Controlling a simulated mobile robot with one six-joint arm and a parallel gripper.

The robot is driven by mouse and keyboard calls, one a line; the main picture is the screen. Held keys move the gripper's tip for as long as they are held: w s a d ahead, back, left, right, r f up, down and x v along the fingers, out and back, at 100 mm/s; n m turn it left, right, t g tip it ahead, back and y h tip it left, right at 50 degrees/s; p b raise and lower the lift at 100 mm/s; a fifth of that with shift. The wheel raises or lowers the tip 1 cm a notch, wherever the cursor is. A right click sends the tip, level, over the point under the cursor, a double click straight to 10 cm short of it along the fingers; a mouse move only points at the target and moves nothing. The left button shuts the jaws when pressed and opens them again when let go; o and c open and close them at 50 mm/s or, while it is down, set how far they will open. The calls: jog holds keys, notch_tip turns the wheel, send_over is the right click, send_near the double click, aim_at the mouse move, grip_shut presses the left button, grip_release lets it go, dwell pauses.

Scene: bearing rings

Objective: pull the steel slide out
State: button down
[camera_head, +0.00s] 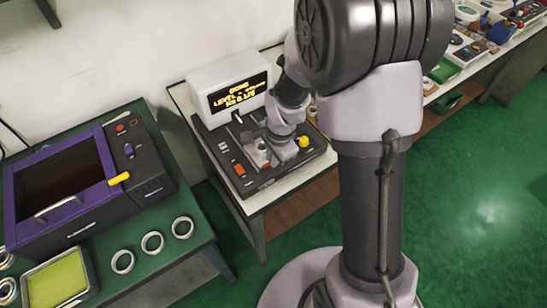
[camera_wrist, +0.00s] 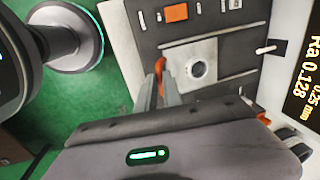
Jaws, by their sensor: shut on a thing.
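The steel slide (camera_head: 261,154) is a bright metal plate in the dark top of the measuring device. It also shows in the wrist view (camera_wrist: 208,50), with a round ring-like piece (camera_wrist: 197,69) on it. My gripper (camera_wrist: 160,76) is at the slide's near end, its two fingers shut on a small orange-red piece (camera_wrist: 160,65), which looks like the slide's handle. In the head view my gripper (camera_head: 272,150) reaches down over the device, and my wrist hides part of the slide and the grip.
An orange button (camera_head: 239,170) and a yellow knob (camera_head: 303,141) flank the slide. At left a purple-framed machine (camera_head: 85,180), several rings (camera_head: 152,242) and a green-lined tray (camera_head: 58,278) stand on a green table.

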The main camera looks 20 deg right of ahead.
jog(key=shift+s+f, duration=0.35)
jog(key=shift+s, duration=0.1)
jog(key=c, duration=1.6)
grip_release()
jog(key=shift+o, duration=0.6)
jog(key=shift+w+r, duration=0.1)
jog(key=shift+w, duration=0.1)
notch_tip(320, 180, up, 17)
jog(key=s+d+p, duration=0.1)
jog(key=s+p, duration=0.2)
jog(key=p, duration=0.3)
jog(key=shift+r, duration=0.1)
jog(key=s+a+r+n+t+b, duration=0.1)
jog(key=s+r+n+b, duration=0.1)
jog(key=s, duration=0.3)
jog(key=s+a+r+n+t+y+b, duration=0.1)
jog(key=s+r+n+b, duration=0.1)
jog(key=s+n, duration=0.2)
jog(key=s+a+r+n+t+b, duration=0.1)
jog(key=s+a+r+n+b, duration=0.1)
jog(key=s, duration=0.4)
jog(key=shift+s+r+n+t, duration=0.3)
jog(key=shift+s+r+n, duration=0.1)
jog(key=shift+n, duration=0.5)
